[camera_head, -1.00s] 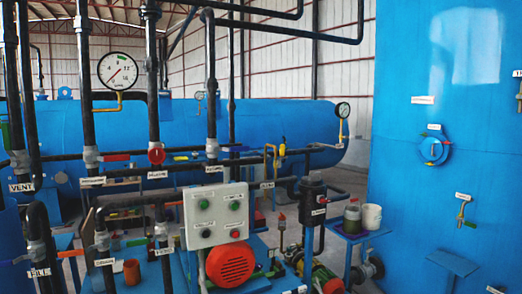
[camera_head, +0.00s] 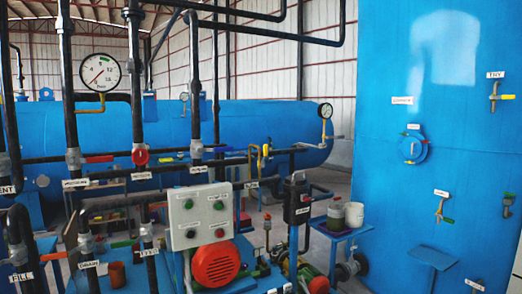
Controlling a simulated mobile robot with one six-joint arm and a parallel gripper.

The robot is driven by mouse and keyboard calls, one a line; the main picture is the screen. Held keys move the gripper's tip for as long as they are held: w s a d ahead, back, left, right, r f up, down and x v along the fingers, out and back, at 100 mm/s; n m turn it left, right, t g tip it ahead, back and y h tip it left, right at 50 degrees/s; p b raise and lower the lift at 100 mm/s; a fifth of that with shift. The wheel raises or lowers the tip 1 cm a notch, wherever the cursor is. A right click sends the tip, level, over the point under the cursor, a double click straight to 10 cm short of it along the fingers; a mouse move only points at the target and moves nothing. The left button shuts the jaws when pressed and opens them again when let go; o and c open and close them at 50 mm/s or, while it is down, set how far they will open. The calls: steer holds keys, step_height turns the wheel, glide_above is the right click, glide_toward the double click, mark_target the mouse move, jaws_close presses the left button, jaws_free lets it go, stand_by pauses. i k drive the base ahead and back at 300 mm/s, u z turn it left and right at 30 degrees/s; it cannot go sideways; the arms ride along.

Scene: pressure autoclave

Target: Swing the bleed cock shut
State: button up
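No label that I can read says bleed, so I cannot tell which cock is the bleed cock. On the blue wall at the right, a small brass cock with a green handle (camera_head: 440,212) hangs under a blurred label. A third small cock (camera_head: 508,205) shows at the right edge. A yellow bent pipe with a small fitting (camera_head: 261,157) stands in the middle, by the pipework. My gripper is not in view.
Black pipes with red, green and blue lever valves fill the left, with a large gauge (camera_head: 100,72). A grey button box (camera_head: 203,215) stands above a red motor cover (camera_head: 216,264). A blue stand (camera_head: 342,233) holds two pots. Some floor shows between stand and blue wall.

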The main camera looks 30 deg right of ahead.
mark_target(265, 146)
steer(key=z, duration=0.05)
steer(key=i, duration=1)
steer(key=u, duration=0.05)
